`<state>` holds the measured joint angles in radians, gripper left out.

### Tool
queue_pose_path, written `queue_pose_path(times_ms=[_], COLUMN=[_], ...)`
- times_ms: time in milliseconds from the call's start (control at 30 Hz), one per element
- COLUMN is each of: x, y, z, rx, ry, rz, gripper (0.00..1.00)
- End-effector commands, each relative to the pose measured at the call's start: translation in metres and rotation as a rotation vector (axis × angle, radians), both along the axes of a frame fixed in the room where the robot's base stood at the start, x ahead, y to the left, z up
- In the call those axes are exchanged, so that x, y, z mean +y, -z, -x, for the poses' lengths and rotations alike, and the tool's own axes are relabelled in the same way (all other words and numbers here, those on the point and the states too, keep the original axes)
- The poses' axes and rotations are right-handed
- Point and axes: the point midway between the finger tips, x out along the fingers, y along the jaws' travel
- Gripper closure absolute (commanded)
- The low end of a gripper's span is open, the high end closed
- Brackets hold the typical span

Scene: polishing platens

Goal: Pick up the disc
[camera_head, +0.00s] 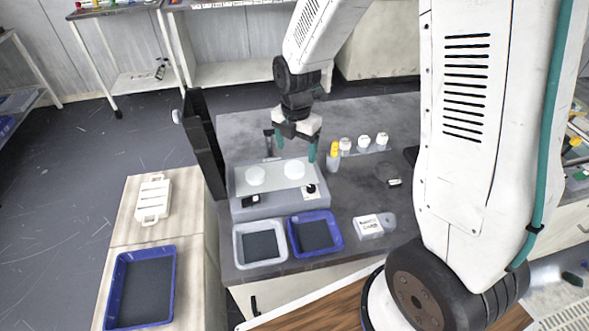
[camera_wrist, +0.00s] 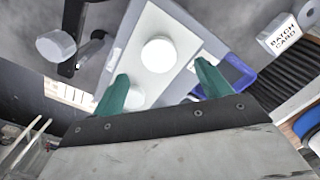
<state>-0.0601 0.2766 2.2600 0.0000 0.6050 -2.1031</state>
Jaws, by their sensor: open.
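I cannot tell the exact height above the discs.
A grey tray (camera_head: 237,245) and a blue tray (camera_head: 291,228) stand in front of the unit. Small bottles (camera_head: 334,158) stand to its right, close to my gripper. A dark upright panel (camera_head: 205,140) rises on the left. A batch card box (camera_head: 368,227) sits at front right.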

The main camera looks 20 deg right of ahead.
Motion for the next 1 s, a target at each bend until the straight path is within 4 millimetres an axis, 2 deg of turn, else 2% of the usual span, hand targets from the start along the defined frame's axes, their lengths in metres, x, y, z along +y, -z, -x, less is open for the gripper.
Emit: queue_pose_path(times_ms=[400,700,733,900,1000], x=[0.003,0.003,0.003,0.003,0.003], y=[0.056,0.062,0.062,0.062,0.062], z=[-0.001,-0.001,-0.001,-0.001,-0.001], rx=[0.002,-0.002,-0.002,-0.002,-0.002], ry=[0.002,0.003,0.003,0.003,0.003], rz=[0.0,0.0,0.0,0.0,0.0], gripper=[0.23,0.23,0.26,0.73,0.74])
